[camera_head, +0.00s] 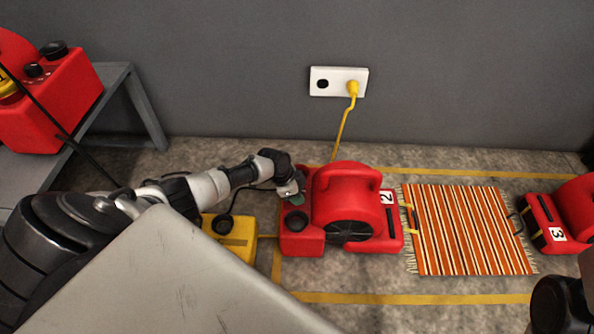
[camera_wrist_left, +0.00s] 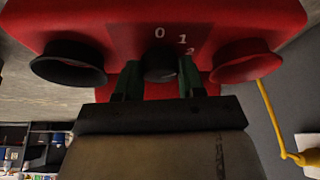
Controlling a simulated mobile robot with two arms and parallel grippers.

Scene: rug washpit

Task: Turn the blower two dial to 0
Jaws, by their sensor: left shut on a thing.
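The blower marked 2 (camera_head: 345,205) is red and stands on the floor in front of the grey wall. My left gripper (camera_head: 292,192) reaches its left end from above. In the left wrist view the two dark green fingers (camera_wrist_left: 158,80) are shut on a small black dial (camera_wrist_left: 160,62), one on each side. The numbers 0, 1 and 2 are printed on the red panel (camera_wrist_left: 135,30) around the dial. I cannot tell which number the dial points to. A black round part (camera_wrist_left: 68,65) and a red round part (camera_wrist_left: 246,66) flank the dial. My right gripper is not in view.
A striped orange rug (camera_head: 468,230) lies right of the blower, with the blower marked 3 (camera_head: 560,218) beyond it. A yellow box (camera_head: 232,238) stands at its left. A yellow cord (camera_head: 341,130) runs down from the wall socket (camera_head: 325,82). A grey bench (camera_head: 130,85) stands at the left.

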